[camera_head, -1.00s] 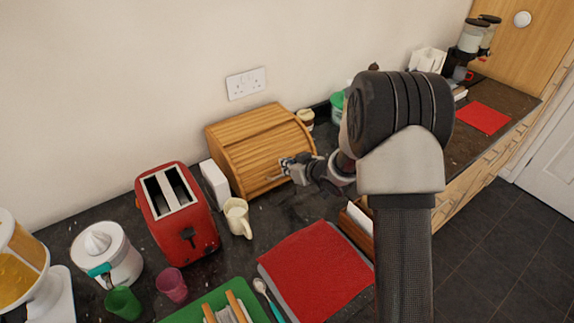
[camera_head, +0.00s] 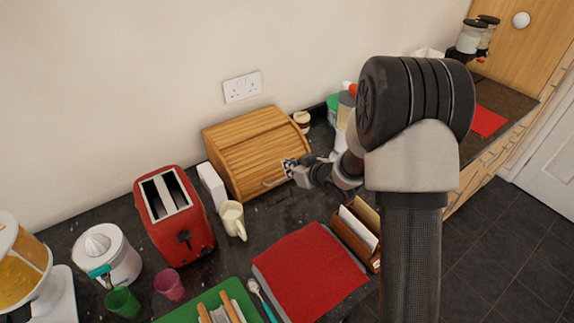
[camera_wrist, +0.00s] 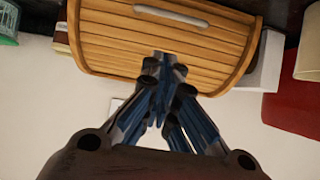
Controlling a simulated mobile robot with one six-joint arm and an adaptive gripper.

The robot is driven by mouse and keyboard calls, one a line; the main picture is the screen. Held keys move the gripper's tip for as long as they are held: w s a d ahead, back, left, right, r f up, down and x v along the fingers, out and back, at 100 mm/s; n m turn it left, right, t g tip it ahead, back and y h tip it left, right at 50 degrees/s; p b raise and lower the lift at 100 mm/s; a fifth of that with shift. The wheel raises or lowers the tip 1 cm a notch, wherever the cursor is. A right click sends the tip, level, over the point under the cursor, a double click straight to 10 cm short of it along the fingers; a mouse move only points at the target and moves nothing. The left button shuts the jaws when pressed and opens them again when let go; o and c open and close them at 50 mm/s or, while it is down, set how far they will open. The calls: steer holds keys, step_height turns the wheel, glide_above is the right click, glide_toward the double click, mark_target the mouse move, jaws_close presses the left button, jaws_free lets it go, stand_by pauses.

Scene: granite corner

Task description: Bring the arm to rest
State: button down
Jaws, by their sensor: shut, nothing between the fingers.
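My gripper (camera_head: 290,168) is shut and empty, at the front of the wooden bread bin (camera_head: 250,140), near its handle. In the head view I cannot tell whether it touches the bin. In the wrist view the closed fingers of my gripper (camera_wrist: 165,65) overlap the slatted lid of the bread bin (camera_wrist: 110,45), and the pale handle shows at the top. The lid is down. My arm rises at the right of the head view and hides part of the counter behind it.
A red toaster (camera_head: 175,215), a cream jug (camera_head: 232,219) and a red mat (camera_head: 308,275) stand or lie on the dark counter. A wooden holder (camera_head: 357,236) is near my arm. A wall socket (camera_head: 242,87) is above the bin. Bare counter shows right of the jug.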

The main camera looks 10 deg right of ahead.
steer(key=s+d+r+m+g+h, duration=0.1)
steer(key=s+d+r+h, duration=0.2)
steer(key=s+r, duration=0.4)
steer(key=s+d+r+m+g+h, duration=0.1)
steer(key=s+d+r+m+h, duration=0.15)
steer(key=s+r, duration=0.4)
steer(key=s+a+r+g+b, duration=0.1)
steer(key=s+a+g, duration=0.1)
steer(key=s, duration=1)
steer(key=s+a+r+g+y+b, duration=0.1)
steer(key=s+a, duration=0.3)
steer(key=s, duration=0.8)
steer(key=shift+s+a+r+m+g, duration=0.15)
steer(key=shift+s+r+m+g, duration=0.15)
steer(key=shift+r+m+g, duration=0.25)
steer(key=shift+a, duration=0.1)
